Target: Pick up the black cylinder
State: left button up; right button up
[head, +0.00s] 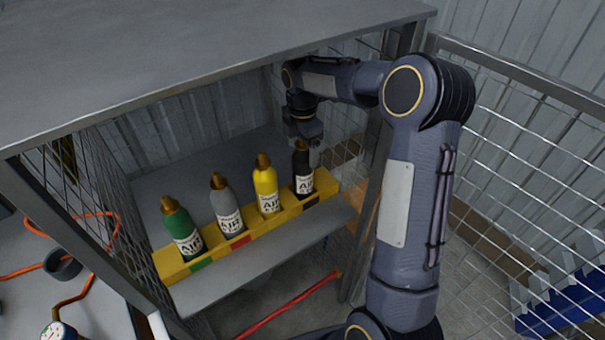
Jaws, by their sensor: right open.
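The black cylinder (303,174) stands upright at the right end of the yellow rack (328,181), with a white label on its front. My right gripper (305,142) is open at the top of the black cylinder and hides part of its neck. From this view I cannot tell whether the fingers touch it. My right arm comes in from the right and reaches under the upper shelf. My left gripper is not in view.
Yellow (266,190), grey (225,204) and green (180,227) cylinders stand left of the black one in the rack. A grey top shelf (200,50) lies above. Wire mesh (520,180) closes the right side. A red bar (290,306) lies below.

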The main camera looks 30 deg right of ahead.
jog(key=shift+f, duration=0.3)
grip_shut()
jog(key=shift+r, duration=0.15)
